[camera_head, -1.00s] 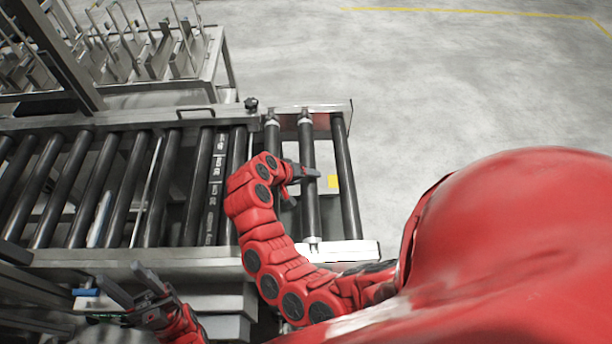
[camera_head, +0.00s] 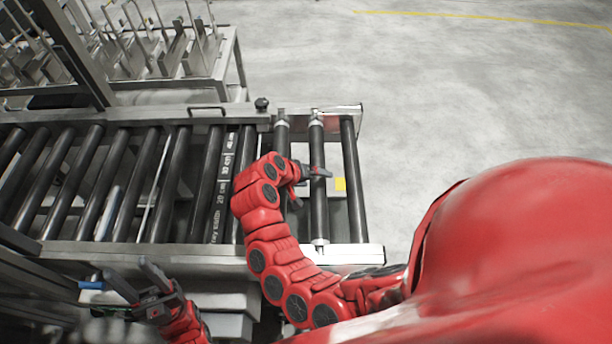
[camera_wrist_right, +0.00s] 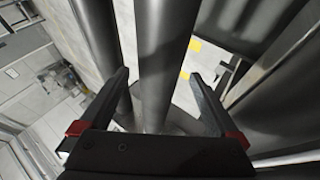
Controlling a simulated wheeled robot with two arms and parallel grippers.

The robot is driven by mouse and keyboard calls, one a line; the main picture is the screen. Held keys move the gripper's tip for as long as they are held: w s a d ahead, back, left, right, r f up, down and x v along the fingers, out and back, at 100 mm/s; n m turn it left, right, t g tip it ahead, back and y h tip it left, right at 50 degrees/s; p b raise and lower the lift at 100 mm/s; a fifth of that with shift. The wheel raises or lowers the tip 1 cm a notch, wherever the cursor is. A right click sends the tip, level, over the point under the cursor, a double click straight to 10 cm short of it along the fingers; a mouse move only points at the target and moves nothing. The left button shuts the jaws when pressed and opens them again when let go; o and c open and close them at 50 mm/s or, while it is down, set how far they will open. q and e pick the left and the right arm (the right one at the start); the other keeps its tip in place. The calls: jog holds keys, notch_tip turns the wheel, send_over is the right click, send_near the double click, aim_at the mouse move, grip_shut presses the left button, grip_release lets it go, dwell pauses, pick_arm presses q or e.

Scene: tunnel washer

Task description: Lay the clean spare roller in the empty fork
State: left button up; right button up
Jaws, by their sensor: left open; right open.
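A dark roller (camera_head: 319,222) with pale ends lies across the right end section of the conveyor, between two other rollers. I cannot tell whether it is the clean spare one. My right gripper (camera_head: 309,186) is open at this roller. In the right wrist view, a grey roller (camera_wrist_right: 167,45) runs between the two spread fingers of the right gripper (camera_wrist_right: 158,76), with no clear grip on it. My left gripper (camera_head: 139,286) is open and empty at the lower left, in front of the conveyor's near rail. No empty fork can be made out for certain; my right arm hides part of the rollers.
The conveyor's near rail (camera_head: 150,254) and far rail (camera_head: 160,116) bound a row of dark rollers. A printed scale strip (camera_head: 221,190) lies among them. A rack with upright metal rods (camera_head: 165,62) stands behind at the left. The floor at the right is clear.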

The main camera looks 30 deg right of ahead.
jog(key=b+v, duration=0.3)
jog(key=v, duration=1.4)
jog(key=shift+a, duration=0.1)
